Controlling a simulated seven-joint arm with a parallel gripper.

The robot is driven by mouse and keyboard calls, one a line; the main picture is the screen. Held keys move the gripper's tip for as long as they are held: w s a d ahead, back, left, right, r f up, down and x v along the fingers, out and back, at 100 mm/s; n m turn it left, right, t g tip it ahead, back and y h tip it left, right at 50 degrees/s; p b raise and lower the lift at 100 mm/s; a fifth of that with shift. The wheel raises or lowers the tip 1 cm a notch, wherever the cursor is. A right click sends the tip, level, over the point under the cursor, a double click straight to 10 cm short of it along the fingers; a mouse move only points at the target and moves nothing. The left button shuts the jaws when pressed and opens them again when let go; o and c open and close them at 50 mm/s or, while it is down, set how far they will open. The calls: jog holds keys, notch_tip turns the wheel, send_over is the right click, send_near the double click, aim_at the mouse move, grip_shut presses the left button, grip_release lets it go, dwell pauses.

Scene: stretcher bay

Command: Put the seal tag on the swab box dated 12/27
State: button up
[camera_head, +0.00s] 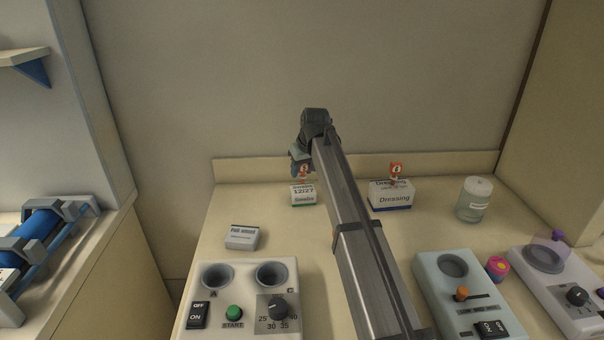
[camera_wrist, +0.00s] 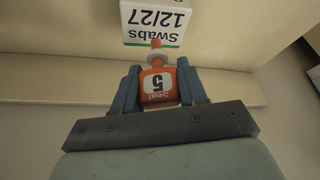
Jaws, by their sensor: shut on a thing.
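The swab box (camera_head: 303,197), white with a green band and marked 12/27, stands on the counter near the back wall. It also shows upside down at the top of the wrist view (camera_wrist: 155,18). My gripper (camera_head: 302,168) is just above this box, and its blue fingers are shut on the orange seal tag (camera_wrist: 158,87). The tag bears a 5 and the word Seal, and its narrow orange tip points at the box. The tip overlaps the box's edge in the wrist view; I cannot tell whether they touch. In the head view the tag (camera_head: 304,171) is partly hidden.
A Dressing box (camera_head: 392,197) with another orange tag (camera_head: 396,169) stands right of my arm. A lidded jar (camera_head: 474,200) is further right. A small labelled box (camera_head: 242,237) lies left. Control panels (camera_head: 243,290) and (camera_head: 462,300) fill the front. The back wall is close behind.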

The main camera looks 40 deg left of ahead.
jog(key=shift+f, duration=0.8)
jog(key=shift+f, duration=0.15)
jog(key=o, duration=1)
jog(key=v, duration=1.2)
